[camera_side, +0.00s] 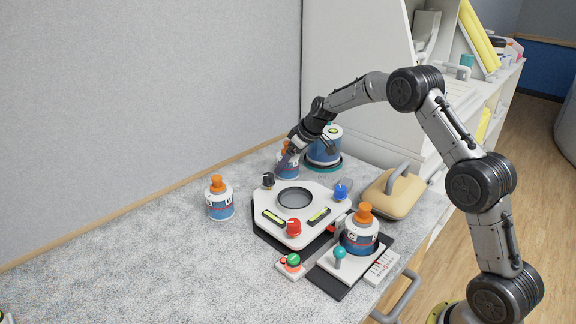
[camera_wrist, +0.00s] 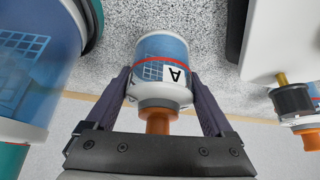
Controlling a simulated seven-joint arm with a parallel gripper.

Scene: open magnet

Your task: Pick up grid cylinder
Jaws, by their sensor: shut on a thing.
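A blue and white cylinder with an orange cap, a red stripe, a letter A and a pale grid mark (camera_wrist: 162,62) is between my gripper's fingers in the wrist view. My gripper (camera_wrist: 164,95) is shut on its white upper part, one finger on each side. In the side view the same cylinder (camera_side: 289,171) stands upright at the back of the counter, partly hidden by my gripper (camera_side: 291,156). I cannot tell if its base is off the counter. A larger blue container with a grid pattern (camera_wrist: 28,62) is close on the left in the wrist view.
In the side view the large container (camera_side: 324,150) stands just right of the held cylinder. A white console with knobs (camera_side: 270,203) lies in front. Other orange-capped cylinders stand left (camera_side: 220,204) and right (camera_side: 360,238). A beige handled case (camera_side: 392,196) is at right.

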